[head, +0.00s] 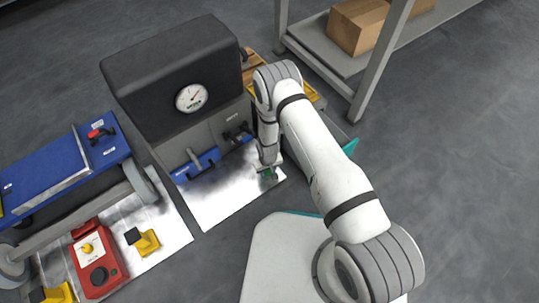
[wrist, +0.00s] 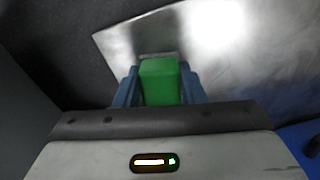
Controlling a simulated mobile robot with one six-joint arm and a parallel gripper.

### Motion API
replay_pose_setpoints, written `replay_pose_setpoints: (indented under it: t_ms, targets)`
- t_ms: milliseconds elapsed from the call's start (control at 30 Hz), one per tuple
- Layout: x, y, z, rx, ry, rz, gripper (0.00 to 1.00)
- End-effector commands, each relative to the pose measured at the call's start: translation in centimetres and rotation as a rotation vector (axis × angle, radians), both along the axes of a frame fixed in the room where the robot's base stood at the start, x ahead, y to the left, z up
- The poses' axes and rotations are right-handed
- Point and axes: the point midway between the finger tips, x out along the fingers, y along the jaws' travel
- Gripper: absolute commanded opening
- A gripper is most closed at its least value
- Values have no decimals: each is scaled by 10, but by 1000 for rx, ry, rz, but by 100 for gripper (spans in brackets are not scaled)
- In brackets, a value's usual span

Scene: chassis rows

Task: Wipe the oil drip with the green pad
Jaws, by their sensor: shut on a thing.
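My gripper (wrist: 160,88) is shut on the green pad (wrist: 160,80), which shows between its two fingers in the wrist view. In the head view my gripper (head: 269,170) is low over the right part of a shiny metal sheet (head: 225,201), with a small bit of the green pad (head: 268,174) showing. I cannot tell whether the pad touches the sheet. The sheet also shows in the wrist view (wrist: 225,50), with bright glare. I cannot make out an oil drip in either view; it may be hidden by my gripper or the glare.
At left are a blue cart (head: 66,168), a red device (head: 98,262) and a yellow block (head: 145,242). A shelf with boxes (head: 357,27) stands at the back right.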

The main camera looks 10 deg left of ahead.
Motion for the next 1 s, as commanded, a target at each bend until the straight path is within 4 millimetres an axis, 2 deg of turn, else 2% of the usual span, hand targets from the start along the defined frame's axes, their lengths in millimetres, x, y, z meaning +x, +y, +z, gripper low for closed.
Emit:
replay_pose_setpoints:
  t_ms: [167,300,1000]
  targets:
    - [2,-11,2,0,0,1,18]
    - [2,-11,22,1,-1,3,18]
    - [1,-9,79,0,0,8,18]
